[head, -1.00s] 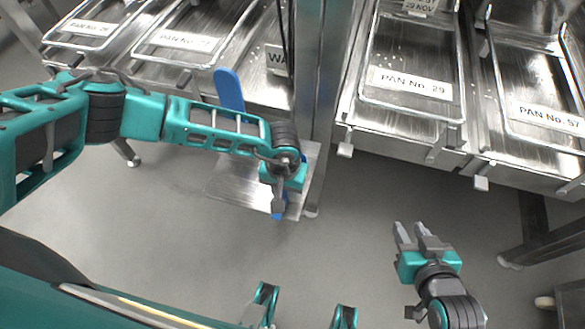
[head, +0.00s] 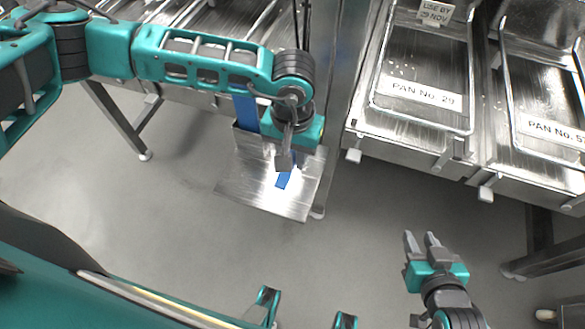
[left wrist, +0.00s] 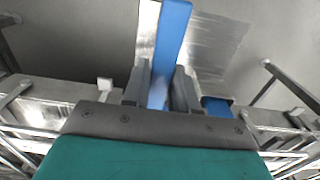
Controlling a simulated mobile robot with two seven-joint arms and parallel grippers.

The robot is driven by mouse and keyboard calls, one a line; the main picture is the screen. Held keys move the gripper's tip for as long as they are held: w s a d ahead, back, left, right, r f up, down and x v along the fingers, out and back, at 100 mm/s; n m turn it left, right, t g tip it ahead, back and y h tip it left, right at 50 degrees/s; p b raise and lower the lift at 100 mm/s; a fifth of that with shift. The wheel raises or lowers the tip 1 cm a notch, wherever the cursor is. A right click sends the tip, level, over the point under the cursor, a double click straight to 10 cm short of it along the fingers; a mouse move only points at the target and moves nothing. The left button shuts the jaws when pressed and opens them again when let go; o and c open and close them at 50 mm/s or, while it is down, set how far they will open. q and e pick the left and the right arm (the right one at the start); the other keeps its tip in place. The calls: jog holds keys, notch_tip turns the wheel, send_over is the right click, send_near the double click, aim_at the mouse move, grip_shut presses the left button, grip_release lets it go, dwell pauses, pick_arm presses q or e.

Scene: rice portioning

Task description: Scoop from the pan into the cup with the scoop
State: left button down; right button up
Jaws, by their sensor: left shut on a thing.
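My left gripper (head: 285,160) is shut on a blue strip (head: 284,180), which looks like the scoop's handle. In the left wrist view the blue strip (left wrist: 172,35) runs between the two fingers. The rest of the scoop cannot be made out. The gripper is over a bare metal plate (head: 240,190) beside the post. Pans stand at the right, one labelled PAN No. 29 (head: 425,65) and one labelled PAN No. 57 (head: 535,80). My right gripper (head: 421,236) is open and empty, low over the floor. I cannot see a cup.
A second blue piece (head: 246,112) stands upright behind my left gripper and shows in the left wrist view (left wrist: 217,105). A metal post (head: 345,100) rises beside the plate. Pan frames with projecting handles line the back. The floor in front is clear.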

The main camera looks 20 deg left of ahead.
pick_arm(q)
notch_tip(320, 180, up, 6)
jog(key=shift+p, duration=0.65)
jog(key=shift+r+p, duration=0.6)
jog(key=shift+r, duration=1.1)
